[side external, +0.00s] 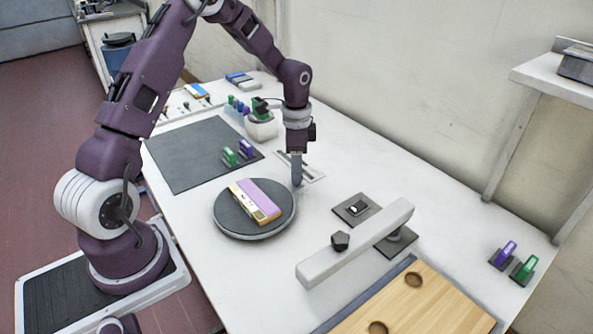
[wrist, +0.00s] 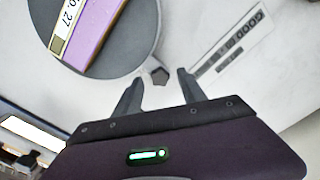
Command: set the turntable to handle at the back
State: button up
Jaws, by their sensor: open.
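The turntable (side external: 231,216) is a round dark grey disc on the white table; it also shows in the wrist view (wrist: 138,32). A box (side external: 262,197) with a purple face and a cream label lies across it; in the wrist view the box (wrist: 97,32) shows the number 27. A small dark knob (wrist: 160,76), seemingly the handle, juts from the turntable's rim. My gripper (wrist: 160,88) is open, with its fingers either side of the knob, apart from it in that picture. In the side view my gripper (side external: 297,172) is at the disc's back right edge; the knob is not discernible there.
A marked plate (side external: 314,174) lies just behind my gripper. A pale bar with a dark knob (side external: 340,241) and a wooden board (side external: 425,302) are to the right. A dark mat (side external: 190,160) with green and purple pieces is to the left.

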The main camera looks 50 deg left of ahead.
notch_tip(320, 180, up, 6)
jog(key=shift+f, duration=0.1)
jog(key=s+d+r+n+t+y, duration=0.1)
jog(key=s+d+r, duration=0.4)
jog(key=r, duration=0.4)
jog(key=s+d+r+n+t, duration=0.2)
jog(key=s+d+r+n, duration=0.1)
jog(key=s, duration=0.7)
jog(key=s+d+r+n+t+h, duration=0.1)
jog(key=s+d+r+n+t, duration=0.1)
jog(key=s, duration=0.9)
jog(key=d+r+n, duration=0.1)
jog(key=d+r, duration=0.1)
jog(key=d, duration=0.1)
jog(key=shift+s+d+r+t, duration=0.15)
jog(key=shift+d+r+t, duration=0.15)
jog(key=shift+d, duration=0.1)
